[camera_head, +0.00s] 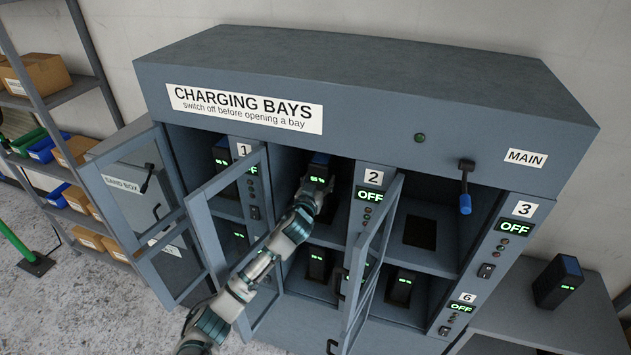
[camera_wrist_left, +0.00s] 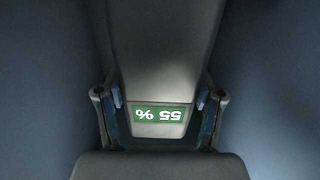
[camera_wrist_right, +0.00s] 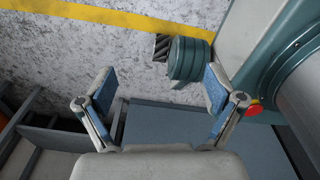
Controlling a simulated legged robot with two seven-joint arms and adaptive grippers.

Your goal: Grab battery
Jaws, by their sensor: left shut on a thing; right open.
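A dark battery (camera_head: 320,163) with a green display stands in the upper bay 2 of the grey charging cabinet (camera_head: 360,75). My left gripper (camera_head: 318,190) reaches into that bay and is shut on this battery. In the left wrist view, the battery (camera_wrist_left: 160,55) sits between both fingers (camera_wrist_left: 160,118), and its display reads 55 % upside down. The bay 2 panel (camera_head: 368,195) shows OFF. My right gripper shows only in the right wrist view (camera_wrist_right: 160,98), open and empty above the floor and a grey-blue surface.
Glass-paned doors (camera_head: 225,222) stand open around my left arm, another (camera_head: 370,262) just to its right. The upper bay 3 (camera_head: 420,233) is empty. One battery (camera_head: 558,283) stands on the right table.

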